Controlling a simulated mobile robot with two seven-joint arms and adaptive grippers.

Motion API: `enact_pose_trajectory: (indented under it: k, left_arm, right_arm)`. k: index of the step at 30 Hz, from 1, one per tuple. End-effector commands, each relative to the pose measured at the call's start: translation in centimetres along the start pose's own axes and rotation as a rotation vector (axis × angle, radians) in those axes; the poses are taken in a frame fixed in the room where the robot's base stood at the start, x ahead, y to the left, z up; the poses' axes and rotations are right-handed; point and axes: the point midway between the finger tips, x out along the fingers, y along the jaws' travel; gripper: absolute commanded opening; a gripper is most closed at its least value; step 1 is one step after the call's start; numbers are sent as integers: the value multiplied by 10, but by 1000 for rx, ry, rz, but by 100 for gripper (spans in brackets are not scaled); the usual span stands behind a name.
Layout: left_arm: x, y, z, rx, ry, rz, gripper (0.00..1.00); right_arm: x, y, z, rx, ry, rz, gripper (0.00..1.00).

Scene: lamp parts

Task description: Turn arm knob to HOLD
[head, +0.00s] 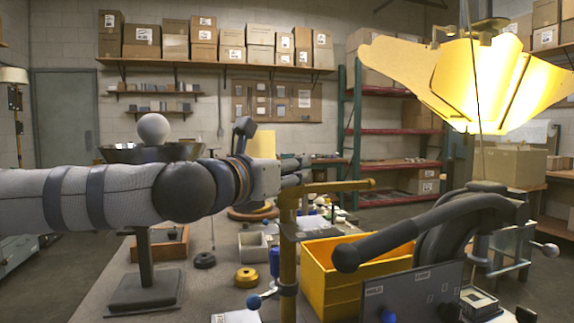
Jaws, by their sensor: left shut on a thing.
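My left gripper (298,172) is at the top of a yellow-brass post (288,245), by its horizontal crossbar (345,186). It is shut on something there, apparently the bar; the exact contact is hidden. A blue knob (253,302) sticks out on a side rod low on the post. A lit yellow lamp shade (485,75) hangs at the upper right. My right gripper is not in view.
A yellow bin (345,275) stands just right of the post. A dark thick arm with a rounded end (375,242) reaches over it. A dark stand with a white ball (153,128) is at left. Small rings (246,278) and trays crowd the bench.

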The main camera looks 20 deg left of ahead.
Motion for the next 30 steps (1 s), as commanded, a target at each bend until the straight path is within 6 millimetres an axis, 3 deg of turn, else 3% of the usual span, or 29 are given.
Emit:
enact_pose_trajectory:
  k: [12,27,28,30]
  left_arm:
    - [0,1,0,0,0,-155,7]
    - [1,0,-1,0,2,-173,7]
    - [1,0,-1,0,2,-173,39]
    - [1,0,-1,0,2,-173,55]
  right_arm:
    - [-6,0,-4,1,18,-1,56]
    - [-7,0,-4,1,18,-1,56]
    - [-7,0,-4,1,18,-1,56]
    - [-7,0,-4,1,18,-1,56]
